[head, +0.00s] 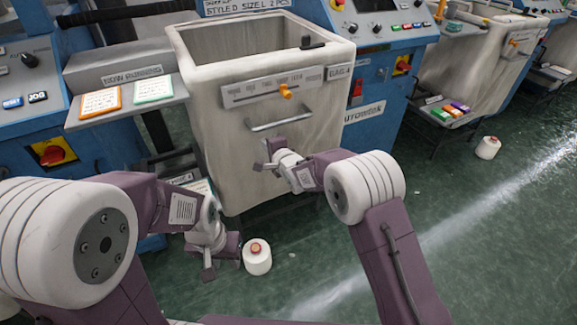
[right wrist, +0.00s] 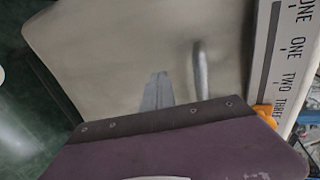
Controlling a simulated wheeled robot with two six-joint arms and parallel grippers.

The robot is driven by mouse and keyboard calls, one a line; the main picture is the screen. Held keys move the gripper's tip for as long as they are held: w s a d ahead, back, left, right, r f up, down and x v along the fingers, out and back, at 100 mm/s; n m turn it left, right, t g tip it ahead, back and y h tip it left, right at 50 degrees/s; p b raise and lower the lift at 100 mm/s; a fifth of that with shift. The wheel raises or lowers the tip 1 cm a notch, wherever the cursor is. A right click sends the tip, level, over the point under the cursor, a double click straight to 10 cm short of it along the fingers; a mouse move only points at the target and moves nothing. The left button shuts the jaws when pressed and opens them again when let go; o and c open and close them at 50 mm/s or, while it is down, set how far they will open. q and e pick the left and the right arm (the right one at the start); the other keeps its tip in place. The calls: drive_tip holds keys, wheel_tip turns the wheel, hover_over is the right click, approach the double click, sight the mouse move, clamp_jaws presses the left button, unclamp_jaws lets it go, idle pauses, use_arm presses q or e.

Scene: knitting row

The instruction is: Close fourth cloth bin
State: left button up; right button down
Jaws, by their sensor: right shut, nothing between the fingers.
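A cream cloth bin (head: 222,165) stands out in front of a blue knitting machine, its open top showing. Its front bears a scale plate (head: 262,88) with an orange slider (head: 286,91) and a metal bar handle (head: 279,119). My right gripper (head: 267,157) is shut and empty at the bin's front, below and left of the handle. In the right wrist view its fingers (right wrist: 156,91) are together beside the handle (right wrist: 201,70), apart from it; contact with the bin front cannot be told. My left gripper (head: 221,262) hangs low near the floor; its jaws are unclear.
A white yarn cone (head: 257,259) stands on the floor beside my left gripper, and another (head: 488,148) stands at right. A grey shelf (head: 126,104) with orange-framed and green-framed cards is left of the bin. Another cream bin (head: 470,70) stands at right. Green floor at right is mostly clear.

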drive_tip(key=p+v, duration=0.2)
drive_tip(key=v, duration=0.8)
drive_tip(key=shift+f, duration=0.15)
